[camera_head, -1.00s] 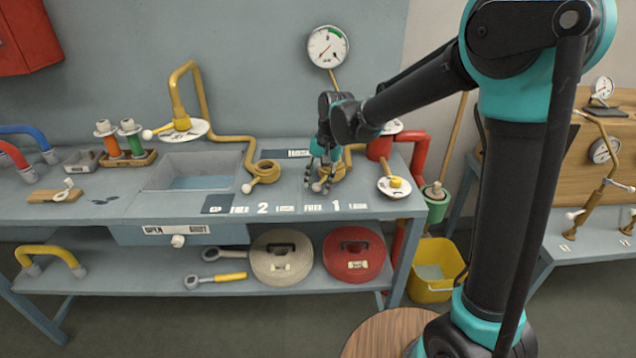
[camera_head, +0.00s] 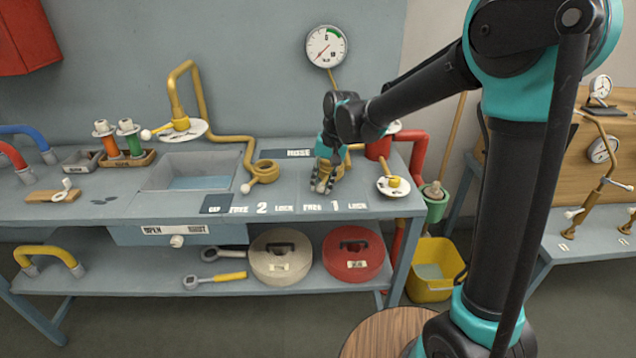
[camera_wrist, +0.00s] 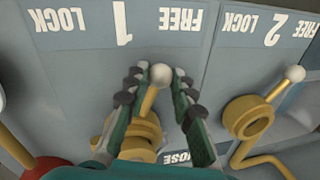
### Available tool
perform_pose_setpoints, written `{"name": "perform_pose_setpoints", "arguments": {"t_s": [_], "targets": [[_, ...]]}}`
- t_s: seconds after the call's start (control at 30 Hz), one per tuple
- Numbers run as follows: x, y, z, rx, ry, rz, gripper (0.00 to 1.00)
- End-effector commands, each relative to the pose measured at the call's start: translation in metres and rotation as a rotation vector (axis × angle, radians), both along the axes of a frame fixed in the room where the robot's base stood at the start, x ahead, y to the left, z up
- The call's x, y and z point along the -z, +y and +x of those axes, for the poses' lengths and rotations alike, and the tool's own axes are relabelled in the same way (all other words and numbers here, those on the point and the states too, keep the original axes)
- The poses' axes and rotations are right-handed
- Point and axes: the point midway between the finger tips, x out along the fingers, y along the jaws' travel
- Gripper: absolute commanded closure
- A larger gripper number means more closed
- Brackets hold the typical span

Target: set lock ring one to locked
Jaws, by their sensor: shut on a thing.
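Lock ring one is a brass ring (camera_wrist: 142,136) with a short lever (camera_wrist: 149,103) ending in a white knob (camera_wrist: 160,74), in the wrist view. My gripper (camera_wrist: 157,88) has its fingers on both sides of the lever, just behind the knob, shut on it. The lever points at the bench label between the "1" (camera_wrist: 122,22) and "FREE" (camera_wrist: 181,16); "LOCK" (camera_wrist: 66,20) lies on the other side of the "1". In the head view my gripper (camera_head: 322,183) hides most of the ring and lever.
Lock ring two (camera_head: 265,172), with its own white-knobbed lever, stands to the left, joined to a brass pipe. A red pipe (camera_head: 418,160) and a white disc with a brass fitting (camera_head: 393,186) stand to the right. The sink (camera_head: 195,172) is farther left.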

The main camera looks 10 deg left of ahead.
Motion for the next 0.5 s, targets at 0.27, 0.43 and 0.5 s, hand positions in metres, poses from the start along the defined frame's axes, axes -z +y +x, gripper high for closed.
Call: {"name": "perform_pose_setpoints", "arguments": {"t_s": [0.27, 0.43, 0.5], "targets": [[0.000, -0.026, 0.001, -0.241, 0.001, -0.001, 1.00], [0.000, -0.042, 0.006, -0.401, 0.001, -0.001, 1.00], [0.000, -0.049, 0.008, -0.465, 0.001, -0.001, 1.00]]}}
